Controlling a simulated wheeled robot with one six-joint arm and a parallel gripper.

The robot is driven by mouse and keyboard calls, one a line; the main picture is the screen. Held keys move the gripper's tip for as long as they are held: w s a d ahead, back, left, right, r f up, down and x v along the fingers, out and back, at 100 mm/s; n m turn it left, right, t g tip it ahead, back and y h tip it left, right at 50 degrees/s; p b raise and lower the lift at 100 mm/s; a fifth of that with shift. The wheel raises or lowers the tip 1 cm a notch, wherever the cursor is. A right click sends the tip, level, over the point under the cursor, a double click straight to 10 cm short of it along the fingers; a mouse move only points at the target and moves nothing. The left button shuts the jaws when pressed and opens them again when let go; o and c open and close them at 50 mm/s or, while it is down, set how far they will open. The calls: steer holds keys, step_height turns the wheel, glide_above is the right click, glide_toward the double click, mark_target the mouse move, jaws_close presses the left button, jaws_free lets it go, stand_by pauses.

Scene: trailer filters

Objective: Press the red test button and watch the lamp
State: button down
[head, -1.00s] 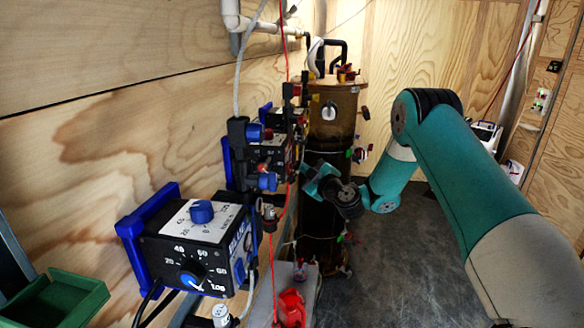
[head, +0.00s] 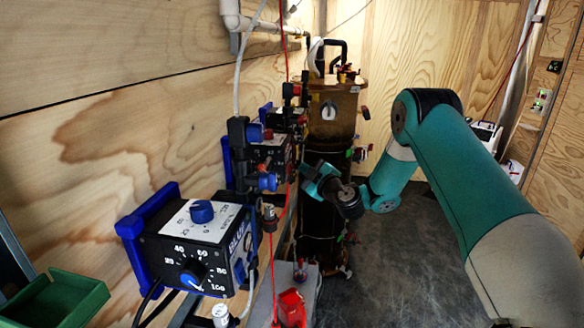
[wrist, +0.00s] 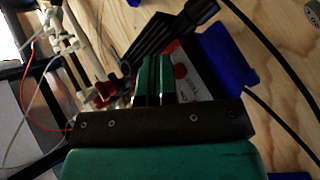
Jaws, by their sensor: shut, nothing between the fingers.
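A red round button (wrist: 180,71) shows in the wrist view on a pale panel between dark blue end pieces, just right of my fingertips. My gripper (wrist: 157,62) is shut and empty. Its fingers overlap the panel's left side in the picture; I cannot tell whether they touch it. In the head view my gripper (head: 312,180) reaches toward the wall-side pump units (head: 272,155), its fingertips too small to make out. I cannot pick out a lamp for certain in either view.
A blue-ended controller (head: 195,245) with dials stands at the front left, near a green tray (head: 60,300). A brown cylinder tank (head: 333,115) stands behind my gripper. Red and white hoses hang by the pumps. A red object (head: 290,308) sits low. Floor at right is clear.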

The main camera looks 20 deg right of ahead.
steer(key=shift+w+a, duration=0.1)
steer(key=shift+a, duration=0.05)
stand_by(0.4)
steer(key=shift+w+a, duration=0.15)
steer(key=shift+a, duration=0.1)
steer(key=shift+w+a+b, duration=0.2)
steer(key=shift+a+b, duration=0.1)
stand_by(0.7)
steer(key=shift+d, duration=0.1)
steer(key=shift+s+d+f+b, duration=0.1)
steer(key=shift+s+d+b, duration=0.1)
steer(key=shift+b, duration=0.5)
steer(key=shift+s+d+b, duration=0.15)
steer(key=shift+d+b, duration=0.1)
steer(key=shift+b, duration=0.3)
steer(key=shift+s+d, duration=0.1)
steer(key=shift+d, duration=0.05)
